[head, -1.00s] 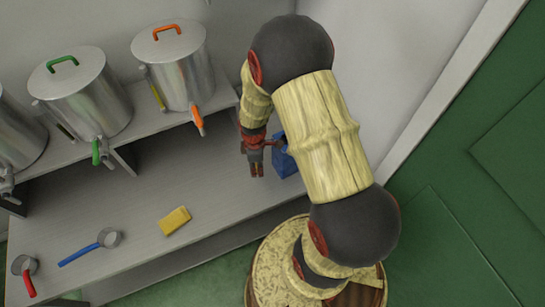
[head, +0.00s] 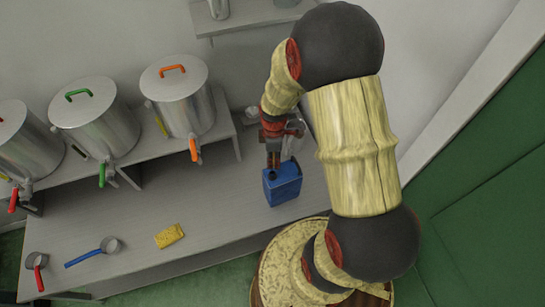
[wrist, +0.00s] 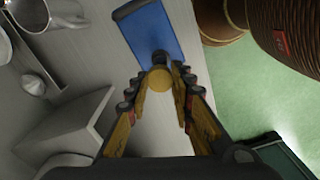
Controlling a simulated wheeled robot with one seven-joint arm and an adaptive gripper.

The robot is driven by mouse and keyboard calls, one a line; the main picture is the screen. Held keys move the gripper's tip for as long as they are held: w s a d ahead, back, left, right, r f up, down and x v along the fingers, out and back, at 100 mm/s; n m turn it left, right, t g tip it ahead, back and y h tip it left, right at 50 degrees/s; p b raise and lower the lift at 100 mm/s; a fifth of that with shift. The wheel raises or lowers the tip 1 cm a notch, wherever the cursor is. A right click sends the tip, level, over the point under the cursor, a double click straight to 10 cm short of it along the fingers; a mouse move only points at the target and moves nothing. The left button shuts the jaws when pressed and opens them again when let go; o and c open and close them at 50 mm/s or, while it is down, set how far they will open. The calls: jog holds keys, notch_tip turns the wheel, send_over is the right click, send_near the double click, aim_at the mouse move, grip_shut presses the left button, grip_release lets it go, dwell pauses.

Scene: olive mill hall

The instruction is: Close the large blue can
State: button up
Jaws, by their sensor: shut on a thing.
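The large blue can (head: 283,185) stands on the grey worktop, towards its right end. Its blue top and dark neck also show in the wrist view (wrist: 150,30). My gripper (head: 273,162) is over the can's neck end. In the wrist view my gripper (wrist: 160,72) is shut on a round tan cap (wrist: 159,79). The cap is just beside the dark neck in that view, overlapping its near edge. I cannot tell whether cap and neck touch. The cap is hidden by the fingers in the head view.
Several steel drums stand on a raised shelf at left, the closest (head: 182,100) with an orange tap. A yellow sponge (head: 169,236), a blue-handled ladle (head: 93,252) and a red-handled ladle (head: 37,268) lie on the worktop (head: 215,205). A round barrel-like stand (head: 275,262) is in front.

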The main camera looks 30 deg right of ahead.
aim_at(273, 171)
jog(key=shift+a+f, duration=0.25)
jog(key=shift+a, duration=0.15)
jog(key=shift+d+f+b, duration=0.25)
jog(key=shift+f+b, duration=0.2)
jog(key=shift+b, duration=0.05)
jog(key=shift+a+f+b, duration=0.1)
jog(key=shift+f+b, duration=1.65)
jog(key=shift+f, duration=0.8)
jog(key=shift+f+b, duration=0.55)
jog(key=shift+f, duration=0.6)
dwell(0.7)
jog(key=o, duration=1)
jog(key=shift+c, duration=0.9)
